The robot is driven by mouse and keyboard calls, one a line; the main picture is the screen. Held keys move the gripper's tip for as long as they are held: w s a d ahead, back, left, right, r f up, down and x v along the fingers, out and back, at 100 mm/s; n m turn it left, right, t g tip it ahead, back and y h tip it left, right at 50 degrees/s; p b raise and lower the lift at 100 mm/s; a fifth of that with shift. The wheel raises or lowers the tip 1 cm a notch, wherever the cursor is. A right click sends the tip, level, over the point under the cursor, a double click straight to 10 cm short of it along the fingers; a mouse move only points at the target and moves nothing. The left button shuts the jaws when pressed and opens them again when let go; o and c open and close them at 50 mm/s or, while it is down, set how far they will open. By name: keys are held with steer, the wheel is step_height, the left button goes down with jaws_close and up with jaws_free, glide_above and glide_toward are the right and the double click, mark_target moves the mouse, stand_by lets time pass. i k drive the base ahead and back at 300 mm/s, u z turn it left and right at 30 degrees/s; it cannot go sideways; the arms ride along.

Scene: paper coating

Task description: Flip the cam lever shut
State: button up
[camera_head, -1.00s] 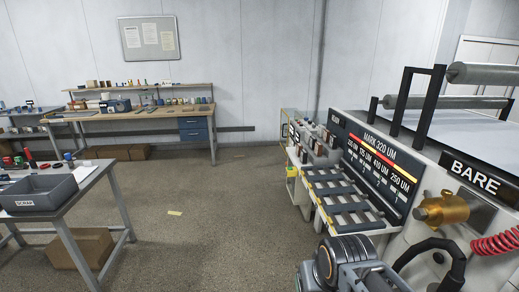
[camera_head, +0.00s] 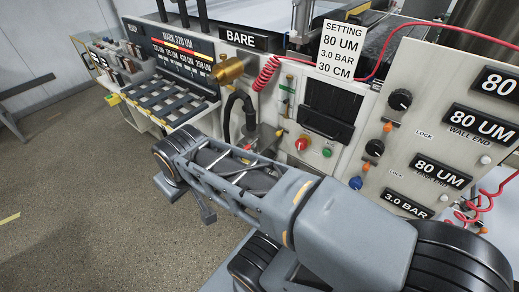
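I cannot single out the cam lever with certainty. Small orange-tipped parts sit beside the LOCK labels on the pale control panel (camera_head: 425,150), one below the upper black knob (camera_head: 400,99) and one below the lower black knob (camera_head: 374,148). A blue knob (camera_head: 355,183) is under them. Another small orange-tipped part (camera_head: 279,133) and a red-tipped part (camera_head: 247,147) show left of the red button (camera_head: 301,143). My arm crosses the lower middle of the view, in front of the machine. My gripper cannot be made out.
A brass fitting (camera_head: 228,70) and black hose (camera_head: 232,112) stick out left of the panel. A coiled red hose (camera_head: 266,74) hangs beside a white setting card (camera_head: 341,50). A slotted rack (camera_head: 165,98) stands further left. Open floor (camera_head: 75,190) lies at the left.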

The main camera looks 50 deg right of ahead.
mark_target(258, 139)
steer(key=z, duration=0.85)
steer(key=i, duration=0.35)
steer(key=z, duration=2.2)
steer(key=k, duration=1)
steer(key=u, duration=1.55)
steer(key=i, duration=0.3)
steer(key=z, duration=0.05)
